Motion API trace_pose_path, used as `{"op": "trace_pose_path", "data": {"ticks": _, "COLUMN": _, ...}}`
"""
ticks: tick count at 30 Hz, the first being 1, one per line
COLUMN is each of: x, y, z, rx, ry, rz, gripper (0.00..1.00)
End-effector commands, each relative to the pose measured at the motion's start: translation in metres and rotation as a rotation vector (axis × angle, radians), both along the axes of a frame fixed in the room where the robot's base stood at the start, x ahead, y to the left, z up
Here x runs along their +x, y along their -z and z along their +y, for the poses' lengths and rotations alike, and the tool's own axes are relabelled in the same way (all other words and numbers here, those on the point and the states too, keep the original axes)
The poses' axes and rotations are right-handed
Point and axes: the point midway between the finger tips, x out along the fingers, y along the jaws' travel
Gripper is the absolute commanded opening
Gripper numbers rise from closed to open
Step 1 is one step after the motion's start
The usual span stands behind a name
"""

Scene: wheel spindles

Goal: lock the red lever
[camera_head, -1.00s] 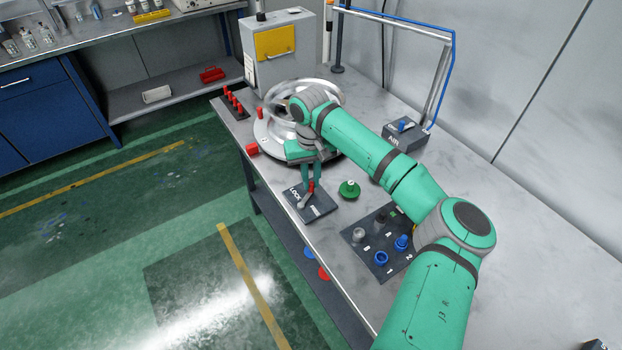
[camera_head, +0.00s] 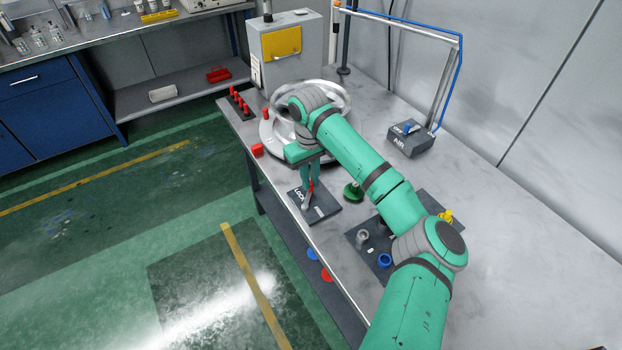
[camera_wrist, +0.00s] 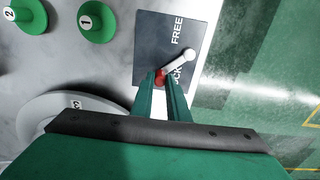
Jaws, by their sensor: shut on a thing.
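The lever (camera_head: 306,200) has a grey arm and a red grip (camera_head: 311,186). It stands on a dark plate (camera_head: 327,209) marked LOCK and FREE near the table's front edge. My gripper (camera_head: 310,181) points down and is shut on the red grip. In the wrist view, the red grip (camera_wrist: 160,77) is between the fingertips (camera_wrist: 164,76) beside the LOCK word, which is partly hidden. The pale lever arm (camera_wrist: 180,57) slants from there across the gap between LOCK and FREE on the plate (camera_wrist: 152,35).
A wheel-like metal disc (camera_head: 335,97) stands behind my gripper. A green knob (camera_head: 353,192) is right of the plate. A dark panel with a blue ring (camera_head: 385,260) and a yellow knob (camera_head: 445,215) is partly hidden by my arm. The AIR box (camera_head: 411,140) is farther back.

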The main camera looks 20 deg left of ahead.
Motion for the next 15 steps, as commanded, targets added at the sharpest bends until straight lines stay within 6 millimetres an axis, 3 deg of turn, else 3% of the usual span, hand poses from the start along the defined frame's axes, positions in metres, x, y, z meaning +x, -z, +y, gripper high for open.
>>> {"op": "trace_pose_path", "data": {"ticks": 1, "x": -0.0009, "y": -0.0006, "z": 0.0012, "rx": 0.001, "ry": -0.002, "rz": 0.001, "gripper": 0.19}}
{"op": "trace_pose_path", "data": {"ticks": 3, "x": -0.0011, "y": -0.0006, "z": 0.0014, "rx": 0.001, "ry": -0.002, "rz": 0.001, "gripper": 0.33}}
{"op": "trace_pose_path", "data": {"ticks": 15, "x": -0.0005, "y": -0.0072, "z": 0.0008, "rx": 0.001, "ry": 0.000, "rz": 0.000, "gripper": 0.33}}
